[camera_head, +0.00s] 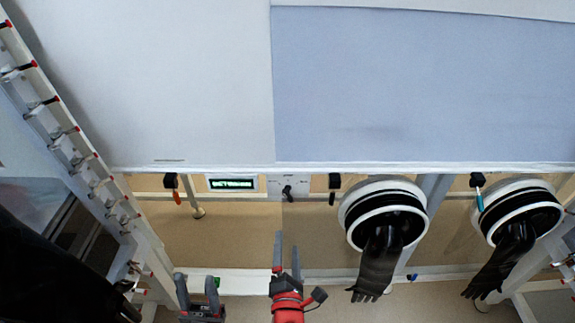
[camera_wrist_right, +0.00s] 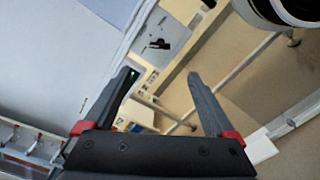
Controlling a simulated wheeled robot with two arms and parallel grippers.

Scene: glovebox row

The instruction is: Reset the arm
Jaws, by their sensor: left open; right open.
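My left gripper (camera_head: 196,280) is at the bottom of the head view, left of centre, with its two grey fingers apart and nothing between them. My right gripper (camera_head: 287,246) is a little further right and higher in the picture, at the end of a red arm link, also open and empty. In the right wrist view the fingers of my right gripper (camera_wrist_right: 160,74) stand wide apart. Beyond them are the panel strip and the beige lower wall. Neither gripper visibly touches anything. Most of both arms is outside the head view.
A glovebox front has a display (camera_head: 232,184), a black switch (camera_head: 287,192) and two round ports with black gloves (camera_head: 378,262) (camera_head: 508,255) hanging out on the right. A white rail with red-tipped pegs (camera_head: 72,130) runs down the left.

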